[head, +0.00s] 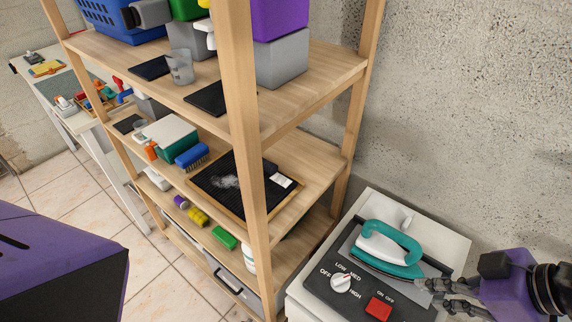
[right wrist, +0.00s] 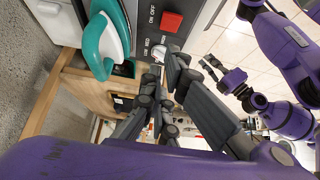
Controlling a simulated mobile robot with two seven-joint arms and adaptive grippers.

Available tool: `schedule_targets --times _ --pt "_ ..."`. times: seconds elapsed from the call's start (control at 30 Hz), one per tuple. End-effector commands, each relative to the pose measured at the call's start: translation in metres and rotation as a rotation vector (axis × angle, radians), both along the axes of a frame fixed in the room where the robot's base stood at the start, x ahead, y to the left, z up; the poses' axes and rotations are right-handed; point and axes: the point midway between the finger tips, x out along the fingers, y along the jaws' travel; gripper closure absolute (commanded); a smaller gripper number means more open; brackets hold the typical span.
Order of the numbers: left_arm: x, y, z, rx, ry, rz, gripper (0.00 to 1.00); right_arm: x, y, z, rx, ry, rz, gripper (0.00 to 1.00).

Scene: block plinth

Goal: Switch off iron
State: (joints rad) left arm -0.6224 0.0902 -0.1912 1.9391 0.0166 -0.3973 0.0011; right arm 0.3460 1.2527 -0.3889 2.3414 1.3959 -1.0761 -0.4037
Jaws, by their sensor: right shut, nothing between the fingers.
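The iron (head: 385,250), white with a teal handle, lies on a dark panel on top of a white cabinet. It also shows in the right wrist view (right wrist: 103,45). On the panel are a white dial (head: 342,281) marked OFF, LOW, MED and HIGH, and a red switch (head: 379,308) marked ON OFF. The setting of each is too small to tell. My right gripper (head: 428,293) is shut and empty, just right of the switch and near the iron's heel; contact cannot be told. My left gripper (right wrist: 217,72) shows small in the right wrist view, its jaws unclear.
A wooden shelf rack (head: 258,190) stands left of the cabinet, holding a black tray (head: 215,190), a blue brush (head: 192,156) and grey boxes (head: 281,62). A concrete wall (head: 470,110) is behind. Tiled floor (head: 70,195) is open at the left.

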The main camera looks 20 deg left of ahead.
Motion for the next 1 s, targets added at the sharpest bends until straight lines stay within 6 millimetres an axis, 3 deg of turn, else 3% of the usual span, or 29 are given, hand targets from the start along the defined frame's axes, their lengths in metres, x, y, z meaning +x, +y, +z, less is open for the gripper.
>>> schedule_targets --times 0.37,0.53,1.0 --pt "-0.001 0.003 -0.001 0.007 0.004 -0.007 1.00 0.001 0.002 0.001 0.008 -0.001 -0.009 1.00" --pt "-0.001 0.002 -0.001 0.006 0.004 -0.006 1.00 0.002 0.008 -0.008 0.011 0.001 -0.009 1.00" --pt "0.005 -0.002 0.004 -0.004 -0.010 0.003 1.00 0.017 0.059 -0.084 0.011 -0.001 -0.008 1.00"
